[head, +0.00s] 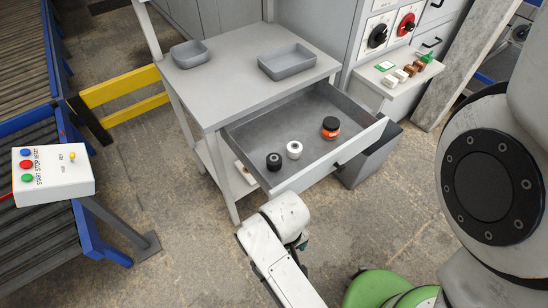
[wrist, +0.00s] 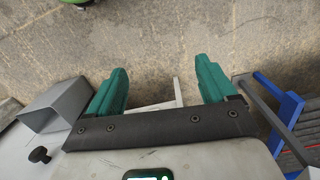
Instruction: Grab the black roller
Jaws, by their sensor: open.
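The black roller (head: 273,161) stands at the front left of the open grey drawer (head: 347,152) in the head view. A white roller (head: 294,150) is just right of it, and an orange and black one (head: 330,127) is farther right. My gripper shows in the wrist view (wrist: 160,78) with two green fingers spread apart and no object held between them. In the head view my wrist is in front of and below the drawer, and the fingers are mostly hidden. The black roller is not seen in the wrist view.
The drawer belongs to a grey workbench (head: 228,90) with two grey trays (head: 287,62) (head: 190,54) on top. A conveyor with a button box (head: 52,174) is at the left. A yellow barrier (head: 118,90) stands behind it.

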